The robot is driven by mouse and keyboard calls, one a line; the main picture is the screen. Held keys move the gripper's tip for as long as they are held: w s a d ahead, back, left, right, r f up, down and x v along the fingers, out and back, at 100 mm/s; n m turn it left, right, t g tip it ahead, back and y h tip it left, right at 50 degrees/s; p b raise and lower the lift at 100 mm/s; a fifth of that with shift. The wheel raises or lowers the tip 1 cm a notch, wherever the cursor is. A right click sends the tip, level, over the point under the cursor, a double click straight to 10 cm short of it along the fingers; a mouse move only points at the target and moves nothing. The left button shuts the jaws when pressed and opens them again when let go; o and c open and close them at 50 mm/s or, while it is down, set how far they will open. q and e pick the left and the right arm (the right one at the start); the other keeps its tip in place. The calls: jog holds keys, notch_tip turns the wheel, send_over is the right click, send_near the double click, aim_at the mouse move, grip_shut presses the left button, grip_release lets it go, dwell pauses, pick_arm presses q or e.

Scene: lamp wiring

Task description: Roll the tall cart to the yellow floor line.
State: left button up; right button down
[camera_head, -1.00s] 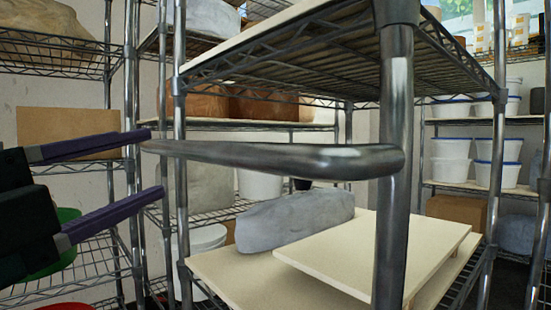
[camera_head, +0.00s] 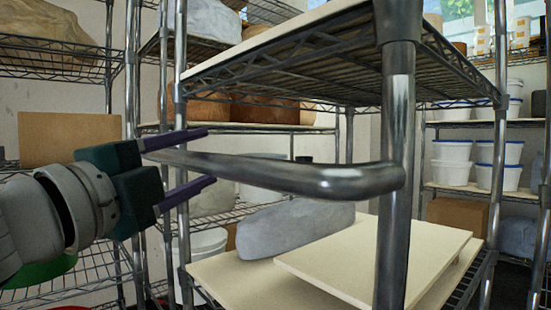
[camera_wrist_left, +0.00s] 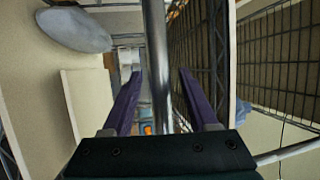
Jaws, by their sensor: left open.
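The tall cart (camera_head: 398,180) is a metal wire-shelf rack close in front of me. Its shiny bar handle (camera_head: 300,175) sticks out to the left from the near post. My left gripper (camera_head: 207,159) has dark purple fingers and is open, one finger above and one below the handle's left part. In the left wrist view, the bar (camera_wrist_left: 157,60) runs between the two spread fingers. I cannot tell whether either finger touches it. The yellow floor line is not in view, nor is my right gripper.
The cart's lower shelf carries a grey stone-like block (camera_head: 295,228) and pale boards (camera_head: 380,258). Wire racks stand behind and to the left, with a cardboard box (camera_head: 70,137). White tubs (camera_head: 452,162) fill shelves at the right. Little free floor shows.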

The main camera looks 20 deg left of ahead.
pick_arm(q)
grip_shut()
dwell(0.3)
dwell(1.1)
